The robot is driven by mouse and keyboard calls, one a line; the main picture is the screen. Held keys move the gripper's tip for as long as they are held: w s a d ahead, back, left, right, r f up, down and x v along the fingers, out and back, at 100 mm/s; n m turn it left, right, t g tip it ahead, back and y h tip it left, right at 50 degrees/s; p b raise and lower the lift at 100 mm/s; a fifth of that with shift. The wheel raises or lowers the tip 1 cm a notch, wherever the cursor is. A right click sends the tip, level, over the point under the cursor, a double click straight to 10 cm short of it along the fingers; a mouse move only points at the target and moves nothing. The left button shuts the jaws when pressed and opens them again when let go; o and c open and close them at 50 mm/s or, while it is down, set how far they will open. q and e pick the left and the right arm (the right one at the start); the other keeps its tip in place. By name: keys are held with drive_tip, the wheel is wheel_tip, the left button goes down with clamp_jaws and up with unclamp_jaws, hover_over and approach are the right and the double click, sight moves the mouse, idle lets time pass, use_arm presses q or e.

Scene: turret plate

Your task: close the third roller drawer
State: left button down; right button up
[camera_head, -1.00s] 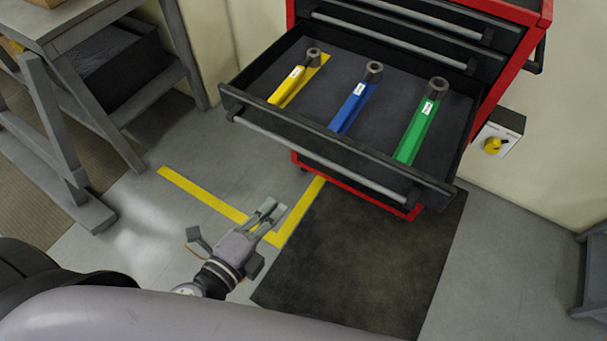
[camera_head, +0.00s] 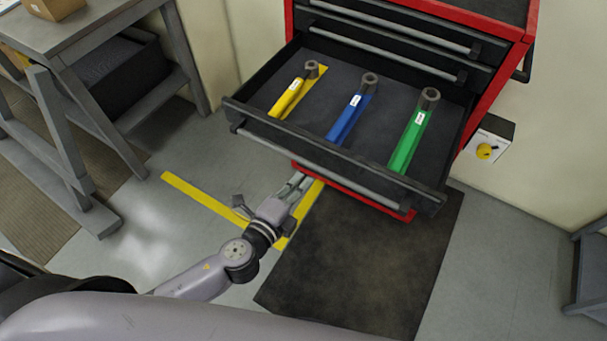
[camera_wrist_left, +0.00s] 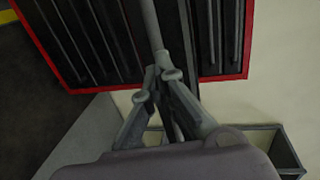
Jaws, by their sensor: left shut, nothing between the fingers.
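The red and black roller cabinet (camera_head: 492,105) has one drawer (camera_head: 285,130) pulled far out, below two closed drawer fronts. A grey bar handle (camera_head: 335,174) runs along the open drawer's front. A yellow tool (camera_head: 287,97), a blue tool (camera_head: 346,117) and a green tool (camera_head: 409,138) lie in it. My left gripper (camera_head: 299,181) is shut and empty, just below the drawer front near its left half. In the left wrist view the fingertips (camera_wrist_left: 160,74) are close to a grey bar (camera_wrist_left: 150,25); whether they touch is unclear. My right gripper is not visible.
A grey workbench (camera_head: 85,25) with a lower shelf and dark bin (camera_head: 118,75) stands at left. A yellow floor line (camera_head: 203,197) and dark mat (camera_head: 365,250) lie before the cabinet. A wall switch box (camera_head: 488,143) is at right. The floor before the drawer is clear.

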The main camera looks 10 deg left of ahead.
use_arm(q)
drive_tip(key=shift+w+d+f, duration=0.2)
drive_tip(key=shift+w+d, duration=0.45)
drive_tip(key=shift+w, duration=0.3)
drive_tip(key=shift+s+a, duration=0.1)
drive_tip(key=shift+a, duration=0.2)
